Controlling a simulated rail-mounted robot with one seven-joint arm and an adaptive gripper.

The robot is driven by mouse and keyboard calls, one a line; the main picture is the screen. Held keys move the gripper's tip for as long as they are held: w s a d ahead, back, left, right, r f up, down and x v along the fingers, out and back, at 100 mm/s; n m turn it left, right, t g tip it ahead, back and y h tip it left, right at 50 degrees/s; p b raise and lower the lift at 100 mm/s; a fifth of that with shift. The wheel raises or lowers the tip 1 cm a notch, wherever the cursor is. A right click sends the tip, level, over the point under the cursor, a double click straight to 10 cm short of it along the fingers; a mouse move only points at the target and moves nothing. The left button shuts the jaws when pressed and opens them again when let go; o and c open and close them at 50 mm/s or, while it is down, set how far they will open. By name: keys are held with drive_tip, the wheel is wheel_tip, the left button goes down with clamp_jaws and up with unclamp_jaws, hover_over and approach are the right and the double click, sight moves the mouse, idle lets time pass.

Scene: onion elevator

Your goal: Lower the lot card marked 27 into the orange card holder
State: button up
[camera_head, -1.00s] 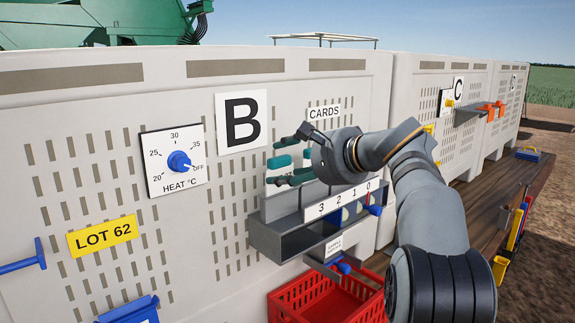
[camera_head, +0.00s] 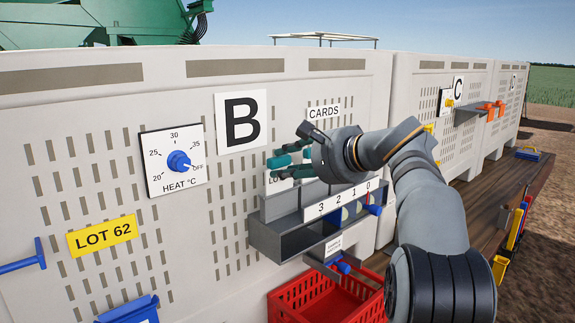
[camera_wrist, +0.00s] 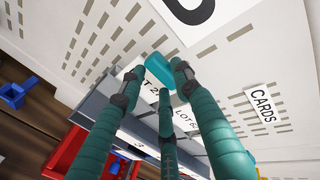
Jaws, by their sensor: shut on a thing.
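My gripper (camera_head: 276,165) is at the card rack (camera_head: 275,238) under the CARDS sign on bin B. In the wrist view my gripper (camera_wrist: 156,82) is shut on a white lot card (camera_wrist: 149,94) reading "LOT 2"; a finger hides the rest of its number. A second white card (camera_wrist: 184,119), reading "LOT 6" with its end hidden, stands close beside it. In the head view a white card reading "LO" shows under my fingers; I cannot tell which card it is. Orange parts (camera_head: 486,109), possibly the orange card holder, sit by a grey shelf on bin C, far right of my gripper.
A heat dial (camera_head: 179,161) and a yellow LOT 62 plate (camera_head: 102,236) are on bin B to the left. A red crate (camera_head: 325,300) stands below the rack. A wooden deck (camera_head: 500,190) runs along the bins at right.

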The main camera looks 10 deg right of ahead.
drive_tip(key=shift+r+p, duration=0.4)
drive_tip(key=shift+p, duration=0.05)
drive_tip(key=shift+c, duration=0.7)
drive_tip(key=shift+r+p, duration=3.3)
drive_tip(key=shift+r, duration=0.75)
clamp_jaws()
